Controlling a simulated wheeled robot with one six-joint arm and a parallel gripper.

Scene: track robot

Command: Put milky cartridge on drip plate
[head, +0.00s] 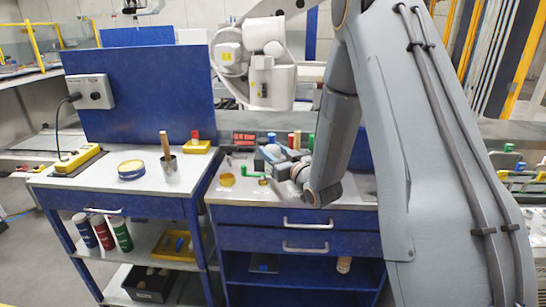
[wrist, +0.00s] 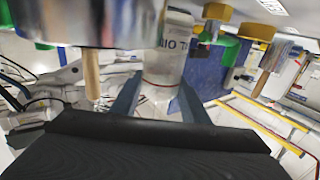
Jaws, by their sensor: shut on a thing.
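My gripper (wrist: 157,98) is shut on a whitish, milky cartridge (wrist: 163,66) with dark lettering, seen between the two fingers in the wrist view. In the head view my arm reaches down over the right-hand bench, and its wrist hides most of the gripper and cartridge. A round, low dish with a yellow rim and bluish middle (head: 131,170) lies on the left bench. A yellow square tray (head: 197,147) with a red piece stands behind it. I cannot tell for certain which is the drip plate.
A metal cup (head: 169,168) with a wooden handle stands right of the round dish. A yellow power strip (head: 78,158) lies at the left. Several small parts crowd the right bench (head: 245,194). Red, blue and green cylinders (head: 102,232) stand on the lower shelf. The left bench's front is clear.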

